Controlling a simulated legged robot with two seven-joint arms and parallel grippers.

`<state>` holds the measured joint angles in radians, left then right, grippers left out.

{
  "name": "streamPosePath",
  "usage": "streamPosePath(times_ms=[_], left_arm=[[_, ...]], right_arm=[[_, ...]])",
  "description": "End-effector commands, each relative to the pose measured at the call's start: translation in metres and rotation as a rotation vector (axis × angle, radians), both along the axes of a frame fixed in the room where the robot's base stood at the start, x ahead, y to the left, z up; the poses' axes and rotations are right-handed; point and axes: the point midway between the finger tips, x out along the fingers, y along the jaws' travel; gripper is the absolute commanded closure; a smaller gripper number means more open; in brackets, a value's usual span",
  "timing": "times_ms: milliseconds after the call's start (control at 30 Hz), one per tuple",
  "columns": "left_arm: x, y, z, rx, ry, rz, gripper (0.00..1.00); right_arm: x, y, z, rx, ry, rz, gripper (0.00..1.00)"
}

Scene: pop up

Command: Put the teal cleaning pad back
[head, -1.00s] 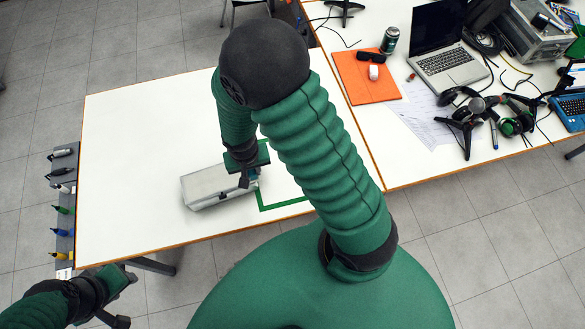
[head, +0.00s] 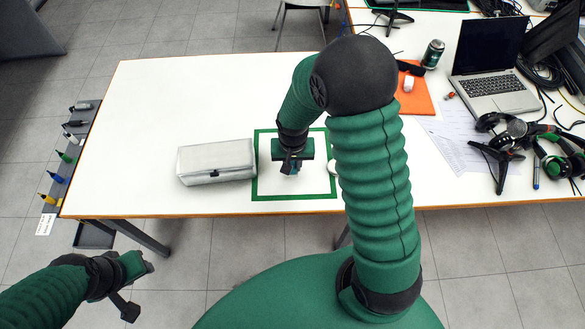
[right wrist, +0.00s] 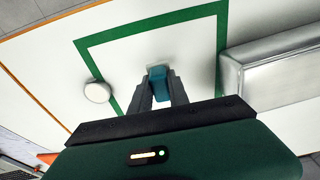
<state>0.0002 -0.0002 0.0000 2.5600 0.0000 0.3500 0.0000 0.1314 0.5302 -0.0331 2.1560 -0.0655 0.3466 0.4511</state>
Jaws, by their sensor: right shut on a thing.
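My right gripper (right wrist: 158,95) is shut on the teal cleaning pad (right wrist: 160,86), which shows between its fingertips in the right wrist view with a pale grey part at its far end. In the head view this gripper (head: 290,168) is over the inside of a green square outline (head: 258,180) on the white table, and the arm hides part of the square. I cannot tell whether the pad touches the table. A silver-grey case (head: 215,162) with a closed lid lies just left of the square. My left gripper (head: 135,282) is off the table at lower left; its fingers are unclear.
A small round white thing (right wrist: 97,92) sits at the square's edge. A rack of markers (head: 72,150) runs along the table's left edge. A laptop (head: 490,75), can (head: 433,53), headphones and cables crowd the right. The table behind the case is clear.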

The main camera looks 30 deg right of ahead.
Motion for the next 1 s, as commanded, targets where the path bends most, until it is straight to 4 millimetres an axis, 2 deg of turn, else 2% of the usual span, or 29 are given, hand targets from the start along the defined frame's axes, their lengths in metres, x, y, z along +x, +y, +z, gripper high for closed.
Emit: streamPosePath(times_ms=[100, 300, 633, 667, 800, 1000], left_arm=[[0.000, 0.000, -0.001, 0.000, 0.000, -0.001, 0.64], [0.000, 0.000, -0.004, 0.000, 0.000, 0.000, 0.64], [0.000, 0.000, -0.007, 0.000, 0.000, 0.000, 0.64], [0.000, 0.000, -0.006, 0.000, 0.000, 0.000, 0.64], [0.000, 0.000, -0.006, 0.000, 0.000, 0.000, 0.64], [0.000, 0.000, -0.006, 0.000, 0.000, 0.000, 0.64]], right_arm=[[0.005, -0.003, -0.006, -0.003, 0.003, 0.001, 1.00], [0.004, 0.000, -0.035, -0.007, 0.003, 0.002, 1.00], [0.004, -0.004, -0.040, -0.003, 0.001, 0.000, 1.00], [0.004, -0.004, -0.039, -0.002, 0.000, 0.000, 0.76], [0.004, -0.004, -0.039, -0.003, 0.002, 0.000, 0.58], [0.004, -0.003, -0.039, -0.003, 0.003, 0.000, 0.57]])
